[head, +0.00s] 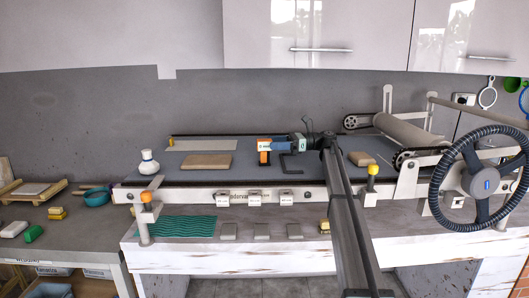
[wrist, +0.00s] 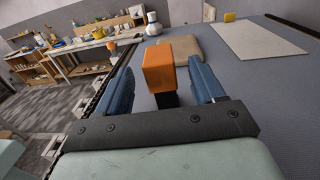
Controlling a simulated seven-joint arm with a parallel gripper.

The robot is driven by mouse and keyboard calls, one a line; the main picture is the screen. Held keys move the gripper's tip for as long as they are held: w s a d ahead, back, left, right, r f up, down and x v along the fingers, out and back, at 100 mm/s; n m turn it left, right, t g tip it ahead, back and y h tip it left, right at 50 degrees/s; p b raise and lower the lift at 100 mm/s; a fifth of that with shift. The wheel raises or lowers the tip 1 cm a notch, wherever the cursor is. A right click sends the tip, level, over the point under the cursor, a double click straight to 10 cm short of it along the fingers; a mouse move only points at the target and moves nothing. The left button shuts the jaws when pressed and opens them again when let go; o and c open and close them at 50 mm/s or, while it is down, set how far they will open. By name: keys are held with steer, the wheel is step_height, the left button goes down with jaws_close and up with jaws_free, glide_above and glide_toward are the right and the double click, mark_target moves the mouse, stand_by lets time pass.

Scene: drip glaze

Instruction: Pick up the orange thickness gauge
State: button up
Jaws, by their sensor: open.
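The orange thickness gauge (head: 264,140) stands upright on the grey bed of the slab roller, near the middle in the head view. In the wrist view the orange gauge (wrist: 158,66) shows a block-shaped orange top on a narrower dark lower part. My gripper (head: 281,143) is just right of it in the head view, low over the bed. In the wrist view my open gripper (wrist: 161,76) has one blue finger on each side of the gauge, with gaps showing. Whether the fingertips reach past the gauge is hard to tell.
A tan slab (head: 208,161) and a white bottle (head: 149,162) are on the bed to the left. A pale sheet (head: 205,145) lies behind. A brown block (head: 362,158), the roller (head: 410,132) and a large handwheel (head: 480,180) are to the right.

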mark_target(260, 143)
steer(key=shift+s+a, duration=0.15)
steer(key=shift+a, duration=1.45)
steer(key=shift+s+a, duration=0.1)
steer(key=shift+a, duration=1.45)
steer(key=shift+c, duration=0.2)
steer(key=c, duration=1)
